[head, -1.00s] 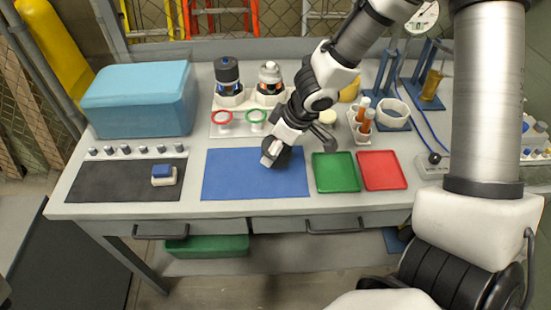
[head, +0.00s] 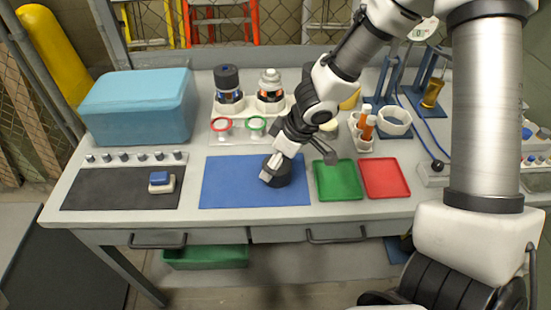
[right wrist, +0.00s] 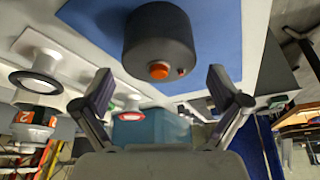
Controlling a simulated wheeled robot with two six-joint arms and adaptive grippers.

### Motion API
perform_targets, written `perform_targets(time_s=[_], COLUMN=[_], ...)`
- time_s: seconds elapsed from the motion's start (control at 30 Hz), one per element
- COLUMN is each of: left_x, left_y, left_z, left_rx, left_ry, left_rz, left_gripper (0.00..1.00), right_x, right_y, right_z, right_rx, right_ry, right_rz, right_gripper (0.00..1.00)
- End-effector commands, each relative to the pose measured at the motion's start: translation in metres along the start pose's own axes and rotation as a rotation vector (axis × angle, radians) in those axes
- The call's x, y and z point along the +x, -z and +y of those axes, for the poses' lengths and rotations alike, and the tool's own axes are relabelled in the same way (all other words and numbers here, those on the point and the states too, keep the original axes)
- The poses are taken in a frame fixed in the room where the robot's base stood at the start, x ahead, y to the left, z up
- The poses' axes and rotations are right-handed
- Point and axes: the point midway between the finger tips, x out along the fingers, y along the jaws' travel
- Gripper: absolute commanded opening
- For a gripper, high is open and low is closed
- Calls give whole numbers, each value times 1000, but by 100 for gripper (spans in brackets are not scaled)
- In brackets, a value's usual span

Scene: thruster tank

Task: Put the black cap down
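The black cap (head: 282,178) is on the blue mat (head: 228,183), near the mat's right side, and appears to rest on it. In the right wrist view the cap (right wrist: 158,35) is a dark cylinder with a round orange spot facing the camera. My right gripper (head: 271,168) is right at the cap in the head view. In the right wrist view its fingers (right wrist: 162,90) are spread wide, with visible gaps on both sides of the cap. Part of the cap is hidden behind the gripper in the head view. My left gripper is not in view.
The green tray (head: 337,193) and red tray (head: 385,192) lie right of the mat. Red and green rings (head: 222,126) on a stand and two thruster-like units (head: 229,92) are behind it. A teal cooler (head: 138,105) stands left. The mat's left half is clear.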

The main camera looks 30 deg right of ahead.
Motion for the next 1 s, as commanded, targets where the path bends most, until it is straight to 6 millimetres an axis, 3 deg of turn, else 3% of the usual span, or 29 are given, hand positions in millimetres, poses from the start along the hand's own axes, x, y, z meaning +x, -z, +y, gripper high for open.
perform_targets(time_s=[0.23, 0.33, 0.47, 0.6, 0.73, 0.87, 1.0], left_x=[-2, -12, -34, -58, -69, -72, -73], left_y=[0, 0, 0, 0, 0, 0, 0], left_z=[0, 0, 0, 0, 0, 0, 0], left_rx=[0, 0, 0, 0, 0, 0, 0], left_ry=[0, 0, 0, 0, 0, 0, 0], left_rz=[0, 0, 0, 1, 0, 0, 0], left_gripper=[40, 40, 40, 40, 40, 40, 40], right_x=[-1, -10, -37, -77, -108, -126, -132], right_y=[1, 4, 9, 9, 8, 6, 5], right_z=[0, 0, 0, 0, 0, 0, 0], right_rx=[0, 0, 4, 4, 4, 1, 0], right_ry=[0, 0, 0, 1, 0, 0, 1], right_rz=[0, 0, 3, 5, 7, 4, 1], right_gripper=[98, 98, 98, 98, 98, 98, 98])
